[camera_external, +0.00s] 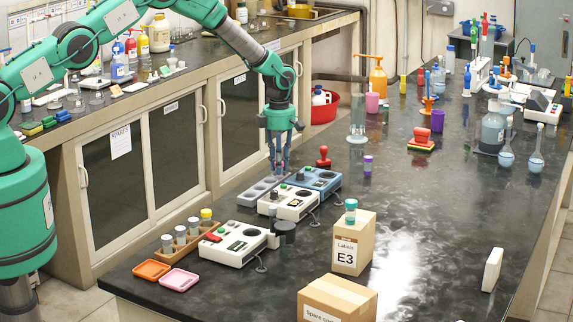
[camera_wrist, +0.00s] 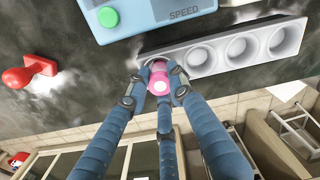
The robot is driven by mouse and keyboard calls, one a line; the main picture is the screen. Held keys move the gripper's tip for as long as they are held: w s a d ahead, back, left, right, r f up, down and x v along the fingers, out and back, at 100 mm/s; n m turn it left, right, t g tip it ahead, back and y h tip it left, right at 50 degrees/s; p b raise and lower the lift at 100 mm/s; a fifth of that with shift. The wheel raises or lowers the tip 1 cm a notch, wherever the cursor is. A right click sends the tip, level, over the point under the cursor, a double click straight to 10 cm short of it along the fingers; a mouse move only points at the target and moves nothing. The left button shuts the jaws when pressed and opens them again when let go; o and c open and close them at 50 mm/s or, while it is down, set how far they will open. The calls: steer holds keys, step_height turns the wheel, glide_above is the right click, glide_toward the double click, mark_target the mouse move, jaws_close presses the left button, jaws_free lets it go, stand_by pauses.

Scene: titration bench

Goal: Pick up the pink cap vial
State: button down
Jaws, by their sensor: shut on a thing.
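The pink cap vial (camera_wrist: 161,84) shows in the wrist view between the fingers of my gripper (camera_wrist: 156,88). My gripper is shut on it, with the blue fingers around the cap. The vial is at the left end of a grey rack (camera_wrist: 208,60) with round, empty wells. The end well is mostly hidden behind the vial and fingers, so I cannot tell whether the vial still sits in it. In the external view my gripper (camera_external: 279,168) points down over the grey rack (camera_external: 253,194), and the vial is hardly visible there.
A blue device (camera_external: 318,179) stands right beside the rack, with a white device (camera_external: 290,203) in front. A red stamp (camera_external: 323,158) stands behind the blue device, and a purple vial (camera_external: 368,165) is farther right. The bench's right middle is clear.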

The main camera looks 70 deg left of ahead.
steer(key=shift+r, duration=0.2)
steer(key=shift+r, duration=1.4)
steer(key=shift+s+r+b, duration=0.2)
steer(key=shift+b, duration=0.1)
steer(key=s+d, duration=0.2)
steer(key=s, duration=0.5)
steer(key=s+d+r+b, duration=0.1)
steer(key=s+d, duration=0.1)
steer(key=s, duration=0.5)
steer(key=shift+s+d+r, duration=0.2)
steer(key=shift+s+d, duration=0.2)
